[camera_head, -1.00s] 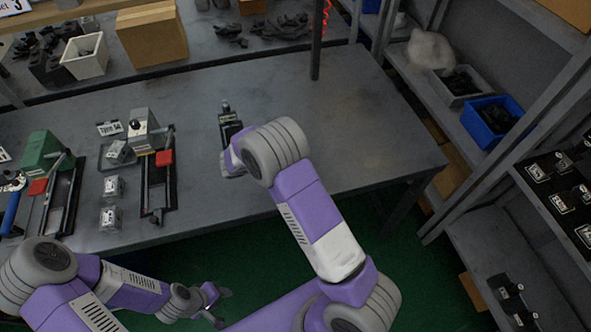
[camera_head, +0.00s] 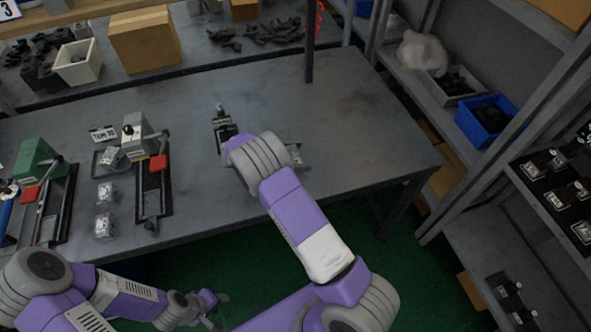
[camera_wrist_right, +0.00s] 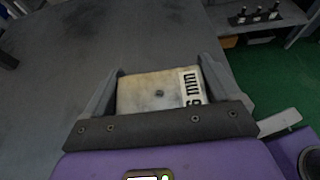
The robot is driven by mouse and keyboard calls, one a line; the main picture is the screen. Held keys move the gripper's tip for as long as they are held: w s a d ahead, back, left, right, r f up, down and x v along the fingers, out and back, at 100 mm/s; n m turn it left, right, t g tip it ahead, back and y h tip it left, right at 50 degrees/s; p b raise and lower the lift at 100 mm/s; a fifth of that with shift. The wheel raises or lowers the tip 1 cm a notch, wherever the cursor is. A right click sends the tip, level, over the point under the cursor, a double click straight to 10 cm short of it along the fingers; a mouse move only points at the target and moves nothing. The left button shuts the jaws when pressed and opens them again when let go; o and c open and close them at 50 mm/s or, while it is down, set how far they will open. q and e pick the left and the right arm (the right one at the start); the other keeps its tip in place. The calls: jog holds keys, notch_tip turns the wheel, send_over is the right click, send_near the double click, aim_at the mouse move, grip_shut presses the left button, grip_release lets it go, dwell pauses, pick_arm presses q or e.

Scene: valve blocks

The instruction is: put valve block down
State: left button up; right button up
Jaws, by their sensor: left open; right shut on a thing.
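My right gripper (camera_wrist_right: 160,82) is shut on a pale, worn metal valve block (camera_wrist_right: 150,92) with a white label reading "6 mm". In the head view the gripper (camera_head: 293,155) shows only in part to the right of my purple and grey wrist, over the table (camera_head: 350,110). I cannot tell whether the block touches the tabletop. Other valve blocks stand at the left: one (camera_head: 108,158) by the clamp fixture, and two (camera_head: 106,192) (camera_head: 104,226) in front of it. My left gripper (camera_head: 221,309) is open and empty, low before the table's front edge.
A black device (camera_head: 223,125) stands left of my right wrist. Clamp fixtures with red handles (camera_head: 158,163) are farther left. A dark post (camera_head: 309,50) rises at the back. Shelves with a blue bin (camera_head: 488,120) stand right. The table's right part is clear.

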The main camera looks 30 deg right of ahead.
jog(key=shift+f+b, duration=0.4)
jog(key=shift+f, duration=2.7)
jog(key=shift+f, duration=0.2)
jog(key=o, duration=1.1)
